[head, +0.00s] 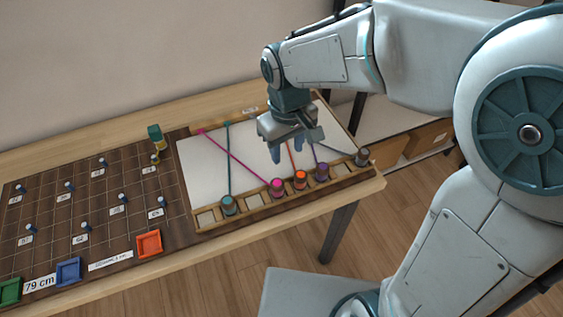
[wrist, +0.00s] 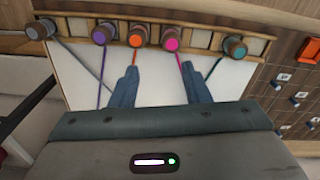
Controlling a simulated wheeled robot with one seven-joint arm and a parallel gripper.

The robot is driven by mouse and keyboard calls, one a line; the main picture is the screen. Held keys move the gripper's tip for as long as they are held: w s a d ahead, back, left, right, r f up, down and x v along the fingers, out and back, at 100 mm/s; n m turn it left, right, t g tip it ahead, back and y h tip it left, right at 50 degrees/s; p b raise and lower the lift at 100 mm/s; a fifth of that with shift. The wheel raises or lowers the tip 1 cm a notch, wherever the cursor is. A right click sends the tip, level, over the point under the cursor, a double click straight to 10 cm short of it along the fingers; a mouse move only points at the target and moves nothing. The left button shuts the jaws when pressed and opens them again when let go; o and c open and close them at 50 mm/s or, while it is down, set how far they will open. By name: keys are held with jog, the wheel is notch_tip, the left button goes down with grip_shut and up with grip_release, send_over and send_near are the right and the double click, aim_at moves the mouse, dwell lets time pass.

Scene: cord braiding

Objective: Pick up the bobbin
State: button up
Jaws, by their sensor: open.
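Several bobbins sit in the slotted wooden rack (head: 250,207) along the front of the white board. In the head view they are a teal bobbin (head: 228,205), a magenta one (head: 277,187), an orange one (head: 300,180), a purple one (head: 322,171) and a grey one (head: 363,156). Each has a cord running back over the board. My gripper (head: 287,155) is open and empty above the white board, behind the rack. In the wrist view its fingers (wrist: 160,88) point toward the orange bobbin (wrist: 138,36) and magenta bobbin (wrist: 170,39), apart from both.
A dark pegboard (head: 90,205) with several blue pegs and labels lies left of the board. Green, blue and orange trays (head: 149,244) line its front edge. A green spool (head: 155,135) stands at its back. Some rack slots are empty.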

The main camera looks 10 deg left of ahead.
aim_at(277, 182)
jog(key=shift+n, duration=0.5)
jog(key=f, duration=0.5)
jog(key=a+f, duration=0.1)
jog(key=f, duration=0.3)
jog(key=a+f, duration=0.1)
jog(key=f, duration=0.4)
jog(key=shift+s+f, duration=0.1)
jog(key=shift+f, duration=0.2)
jog(key=shift+a, duration=0.1)
jog(key=c, duration=0.8)
